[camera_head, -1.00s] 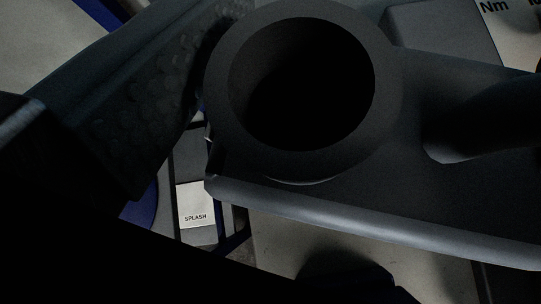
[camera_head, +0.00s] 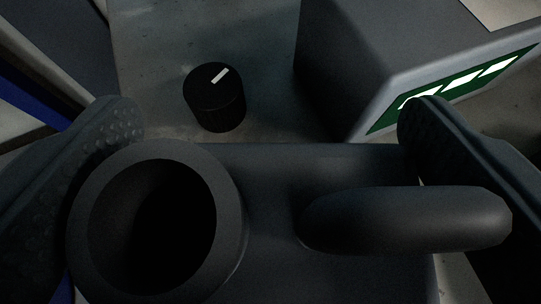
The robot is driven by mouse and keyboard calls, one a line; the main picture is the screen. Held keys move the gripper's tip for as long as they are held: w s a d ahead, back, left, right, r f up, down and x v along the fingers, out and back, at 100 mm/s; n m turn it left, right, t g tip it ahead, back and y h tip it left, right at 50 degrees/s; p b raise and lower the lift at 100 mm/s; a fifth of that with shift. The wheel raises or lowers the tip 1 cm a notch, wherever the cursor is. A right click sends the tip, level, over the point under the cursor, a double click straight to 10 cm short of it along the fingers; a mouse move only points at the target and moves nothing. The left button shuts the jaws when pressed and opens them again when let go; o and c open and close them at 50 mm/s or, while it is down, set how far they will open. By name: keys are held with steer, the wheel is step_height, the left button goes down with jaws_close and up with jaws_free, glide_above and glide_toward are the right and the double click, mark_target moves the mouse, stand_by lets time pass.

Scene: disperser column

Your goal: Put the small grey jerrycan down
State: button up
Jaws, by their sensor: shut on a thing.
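The small grey jerrycan (camera_head: 300,165) fills the lower middle of the head camera view, seen from above and close up. Its round open mouth (camera_head: 232,225) is at the left and its handle (camera_head: 410,220) at the right. My gripper (camera_head: 270,125) has one textured finger at the jerrycan's left side and the other at its right side, shut on it. The jerrycan's underside and what lies directly beneath it are hidden.
A black knob (camera_head: 214,98) with a white mark stands on a grey surface (camera_head: 260,40) beyond the jerrycan. A grey box (camera_head: 390,50) with a green and white panel (camera_head: 460,88) is at the upper right. Blue edging (camera_head: 35,90) shows at the left.

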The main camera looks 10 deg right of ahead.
steer(key=shift+f, duration=0.1)
steer(key=o, duration=1.2)
steer(key=v, duration=1.2)
steer(key=s+d+n+y, duration=0.2)
steer(key=s+d+y, duration=0.1)
steer(key=d, duration=1.9)
steer(key=s+d+r+t, duration=0.1)
steer(key=s+d, duration=0.3)
steer(key=d, duration=0.2)
steer(key=s+d+r+t, duration=0.1)
steer(key=s+d+t, duration=0.1)
steer(key=s+d, duration=0.3)
steer(key=s+d+r+t+h, duration=0.1)
steer(key=s+d+t, duration=0.1)
steer(key=s+d, duration=0.3)
steer(key=shift+s+d, duration=0.2)
steer(key=shift+d, duration=1.15)
